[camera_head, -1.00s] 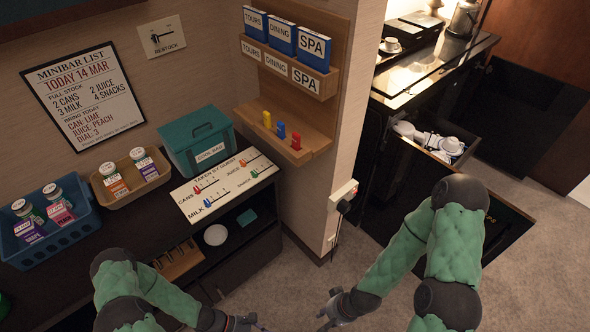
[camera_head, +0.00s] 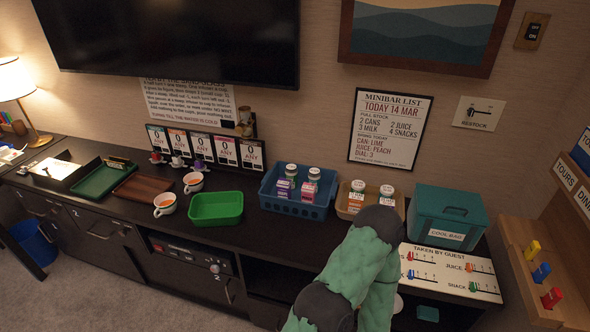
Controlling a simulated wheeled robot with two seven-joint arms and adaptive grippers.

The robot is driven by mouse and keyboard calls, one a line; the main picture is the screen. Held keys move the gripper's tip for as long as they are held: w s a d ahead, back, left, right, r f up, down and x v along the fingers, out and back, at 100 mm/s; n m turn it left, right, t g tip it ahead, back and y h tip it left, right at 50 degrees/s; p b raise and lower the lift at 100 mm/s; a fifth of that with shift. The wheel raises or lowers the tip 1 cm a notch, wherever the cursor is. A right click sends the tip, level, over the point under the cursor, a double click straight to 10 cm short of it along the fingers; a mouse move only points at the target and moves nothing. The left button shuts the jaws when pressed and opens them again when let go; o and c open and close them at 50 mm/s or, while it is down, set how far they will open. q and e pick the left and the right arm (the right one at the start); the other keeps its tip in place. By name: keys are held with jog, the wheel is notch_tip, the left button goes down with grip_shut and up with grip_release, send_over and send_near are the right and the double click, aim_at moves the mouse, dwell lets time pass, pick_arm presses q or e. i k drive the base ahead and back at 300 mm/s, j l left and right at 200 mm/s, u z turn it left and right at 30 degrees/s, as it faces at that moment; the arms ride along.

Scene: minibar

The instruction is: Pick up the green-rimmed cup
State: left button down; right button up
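Two white cups with orange-brown contents stand on the dark counter left of the green tray. One cup (camera_head: 193,182) is farther back and the other cup (camera_head: 165,204) is nearer the counter's front. Their rims are too small to tell whether either is green. One of my green-padded arms rises at the lower middle, in front of the counter, well to the right of the cups. Neither of my grippers shows.
A green tray (camera_head: 216,222) stands just right of the cups. A blue basket (camera_head: 297,208) and a tan tray (camera_head: 345,214) hold bottles and cartons. A teal cool bag (camera_head: 446,217) stands right. A brown wooden tray (camera_head: 142,187) and dark green tray (camera_head: 101,181) lie left.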

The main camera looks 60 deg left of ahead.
aim_at(166, 203)
jog(key=k+j+u, duration=0.15)
jog(key=u, duration=2.75)
jog(key=j+z, duration=0.1)
jog(key=z, duration=0.4)
jog(key=i+j+z, duration=0.1)
jog(key=z, duration=0.35)
